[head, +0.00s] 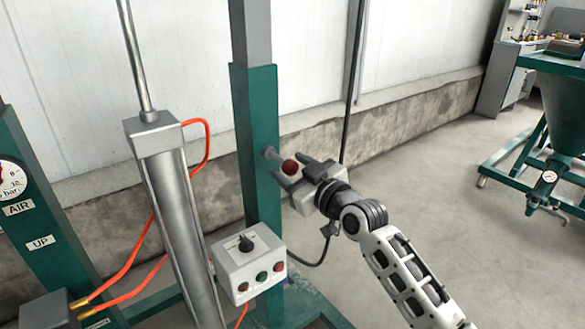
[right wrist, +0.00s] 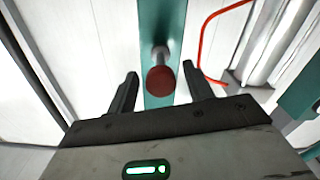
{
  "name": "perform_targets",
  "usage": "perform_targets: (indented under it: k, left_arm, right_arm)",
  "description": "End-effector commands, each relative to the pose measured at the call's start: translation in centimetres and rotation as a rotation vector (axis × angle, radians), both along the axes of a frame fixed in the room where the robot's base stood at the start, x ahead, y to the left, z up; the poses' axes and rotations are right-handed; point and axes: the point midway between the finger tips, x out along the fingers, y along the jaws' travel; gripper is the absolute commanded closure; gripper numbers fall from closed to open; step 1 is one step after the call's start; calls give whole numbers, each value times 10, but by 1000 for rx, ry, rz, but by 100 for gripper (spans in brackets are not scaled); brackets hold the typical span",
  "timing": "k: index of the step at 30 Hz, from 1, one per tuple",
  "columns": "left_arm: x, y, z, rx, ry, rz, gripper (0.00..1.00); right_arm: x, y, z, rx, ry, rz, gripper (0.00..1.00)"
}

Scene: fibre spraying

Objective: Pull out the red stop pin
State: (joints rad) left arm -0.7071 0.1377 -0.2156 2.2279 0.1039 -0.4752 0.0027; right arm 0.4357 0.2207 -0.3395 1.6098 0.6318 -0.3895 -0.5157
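The red stop pin (head: 290,167) has a round red knob on a metal shaft. The shaft sticks out from the right side of the green post (head: 258,150). My right gripper (head: 287,172) is at the knob, with its fingers spread to either side. In the right wrist view the red knob (right wrist: 161,80) lies between the two open fingertips (right wrist: 160,82), with gaps on both sides. Its metal shaft runs behind it to the green post. My left gripper is not in view.
A control box (head: 250,262) with a black knob and buttons is below the pin. A grey cylinder (head: 178,215) with orange hoses stands to the left. A dark cable hangs behind my right gripper. A green hopper (head: 565,100) stands at far right; the floor between is clear.

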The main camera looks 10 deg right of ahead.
Motion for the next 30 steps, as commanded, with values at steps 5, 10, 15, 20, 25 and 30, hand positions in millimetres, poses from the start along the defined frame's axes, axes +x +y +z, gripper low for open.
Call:
perform_targets:
  k: [5, 10, 15, 20, 25, 30]
  left_arm:
    - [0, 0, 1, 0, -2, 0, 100]
    - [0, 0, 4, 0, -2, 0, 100]
    - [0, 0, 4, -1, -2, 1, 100]
    - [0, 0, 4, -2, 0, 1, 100]
    - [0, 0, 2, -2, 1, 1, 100]
    - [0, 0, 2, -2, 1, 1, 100]
  right_arm:
    - [-5, -2, 0, 0, -1, 0, 48]
    - [-29, -14, 0, -1, 0, 0, 48]
    - [-66, -34, -1, -4, 2, -1, 48]
    - [-100, -50, -1, -4, 2, 1, 48]
    - [-127, -64, -1, -3, 3, 0, 48]
    - [-140, -71, 0, -1, 2, -1, 48]
